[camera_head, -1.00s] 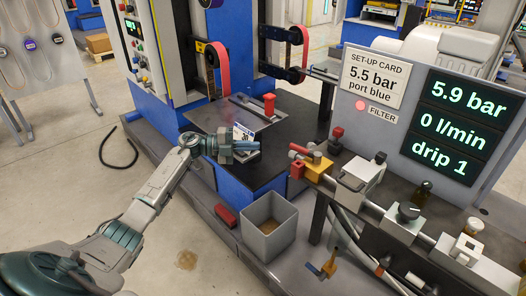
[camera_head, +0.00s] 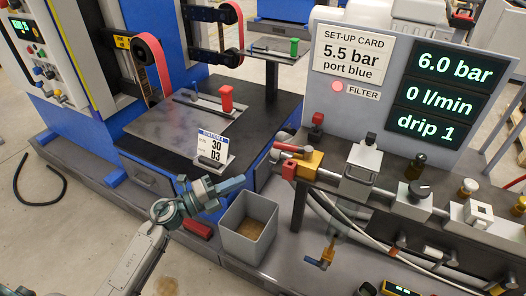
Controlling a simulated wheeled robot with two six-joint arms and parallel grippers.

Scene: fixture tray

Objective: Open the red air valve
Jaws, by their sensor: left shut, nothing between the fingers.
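The red air valve is at the left end of the air line, with a brass-coloured body (camera_head: 308,163), a red block (camera_head: 288,170) and a red-tipped lever (camera_head: 286,147) reaching left. My left gripper (camera_head: 235,184) has blue fingers that are shut and empty. In the picture it is left of and below the valve, just above the grey bin's rim, and clearly apart from the valve. The display (camera_head: 437,92) reads 6.0 bar, 0 l/min, drip 1. My right gripper is out of view.
A grey open bin (camera_head: 262,209) stands below the valve. A card (camera_head: 212,147) marked 30 D3 stands on the dark machine table (camera_head: 255,110). The set-up card (camera_head: 351,53) says 5.5 bar, port blue. A filter lamp (camera_head: 338,87) glows red. Several fittings continue the line rightward.

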